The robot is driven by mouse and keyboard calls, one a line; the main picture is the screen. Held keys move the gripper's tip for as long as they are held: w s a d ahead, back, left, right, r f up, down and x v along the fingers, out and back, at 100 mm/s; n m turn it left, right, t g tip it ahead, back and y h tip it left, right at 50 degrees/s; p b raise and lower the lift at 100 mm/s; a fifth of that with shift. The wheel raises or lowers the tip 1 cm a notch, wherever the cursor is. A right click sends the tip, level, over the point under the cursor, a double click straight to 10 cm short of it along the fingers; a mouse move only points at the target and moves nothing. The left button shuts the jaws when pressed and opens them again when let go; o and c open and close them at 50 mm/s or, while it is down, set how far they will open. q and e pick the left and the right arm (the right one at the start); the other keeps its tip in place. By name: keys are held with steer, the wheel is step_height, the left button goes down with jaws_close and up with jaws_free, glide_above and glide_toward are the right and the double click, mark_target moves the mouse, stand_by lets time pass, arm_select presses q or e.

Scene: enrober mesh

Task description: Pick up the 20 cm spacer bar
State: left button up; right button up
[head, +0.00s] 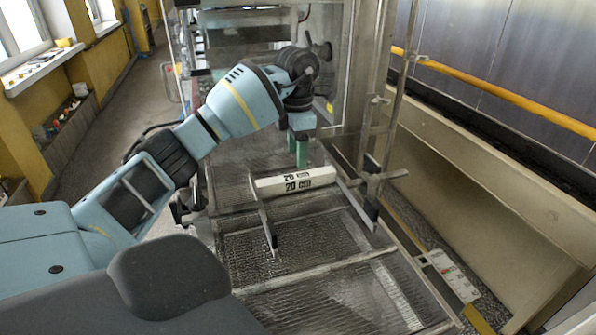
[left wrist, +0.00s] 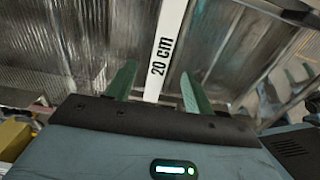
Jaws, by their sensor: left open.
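The 20 cm spacer bar (head: 296,183) is a white bar with black "20 cm" lettering. It lies across the wire mesh in the middle of the head view. My left gripper (head: 302,163) is at the bar's far side in that view, its green fingers pointing down and partly overlapping the bar's upper edge. In the left wrist view the bar (left wrist: 165,48) runs between the two open green fingers (left wrist: 158,70), with a gap on each side. Whether the fingertips reach down beside the bar is hard to tell. My right gripper is not in view.
The wire mesh belt (head: 290,245) has metal cross rails and upright plates near the bar. A metal post frame (head: 380,120) stands close right of my gripper. A yellow rail (head: 500,92) runs along the right wall. Open floor lies at the left.

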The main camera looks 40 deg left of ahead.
mark_target(297, 176)
arm_select(q)
steer(key=shift+s+f, duration=0.1)
steer(key=shift+f, duration=1.15)
steer(key=shift+f+p, duration=0.35)
steer(key=shift+f, duration=2.2)
steer(key=shift+s, duration=0.1)
jaws_close()
